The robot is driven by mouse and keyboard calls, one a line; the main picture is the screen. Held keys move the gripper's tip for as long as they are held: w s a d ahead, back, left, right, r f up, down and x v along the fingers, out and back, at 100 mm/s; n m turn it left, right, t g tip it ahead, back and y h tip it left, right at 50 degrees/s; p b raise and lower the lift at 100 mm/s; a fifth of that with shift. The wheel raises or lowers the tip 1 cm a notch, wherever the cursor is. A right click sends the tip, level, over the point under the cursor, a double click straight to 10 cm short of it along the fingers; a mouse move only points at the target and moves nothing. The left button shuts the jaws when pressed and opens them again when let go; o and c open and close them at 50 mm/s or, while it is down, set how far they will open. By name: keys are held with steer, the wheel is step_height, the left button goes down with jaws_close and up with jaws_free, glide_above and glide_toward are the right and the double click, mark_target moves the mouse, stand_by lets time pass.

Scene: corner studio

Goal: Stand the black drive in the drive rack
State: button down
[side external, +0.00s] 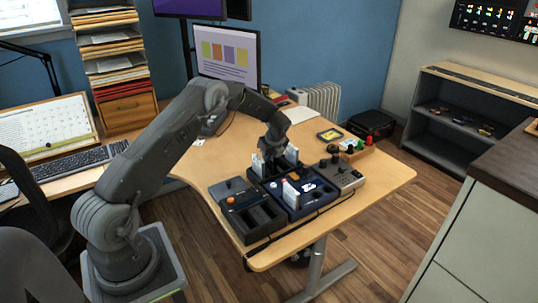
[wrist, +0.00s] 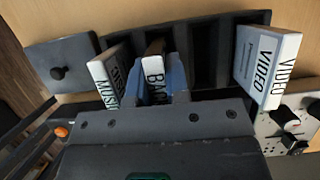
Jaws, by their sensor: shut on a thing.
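The black drive (wrist: 154,49), with a white label reading "BACK", is between my gripper's (wrist: 158,84) blue-padded fingers in the wrist view. My gripper is shut on it. The dark drive rack (wrist: 204,62) lies beyond it with several slots. The drive lines up with a slot between a white "MUSIC" drive (wrist: 108,74) on the left and empty slots on the right. I cannot tell how deep its lower end sits. In the side view my gripper (side external: 271,153) points down at the rack, hiding the drive.
A white "VIDEO" drive (wrist: 264,68) stands at the rack's right end. In the side view, a navy tray (side external: 309,207), a dark box (side external: 259,225) and a grey control box (side external: 342,176) sit close in front.

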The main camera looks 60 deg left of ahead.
steer(key=shift+f, duration=0.6)
steer(key=c, duration=1)
jaws_free()
steer(key=shift+c, duration=0.2)
steer(key=shift+r, duration=3)
steer(key=shift+r, duration=0.1)
steer(key=shift+r, duration=2.4)
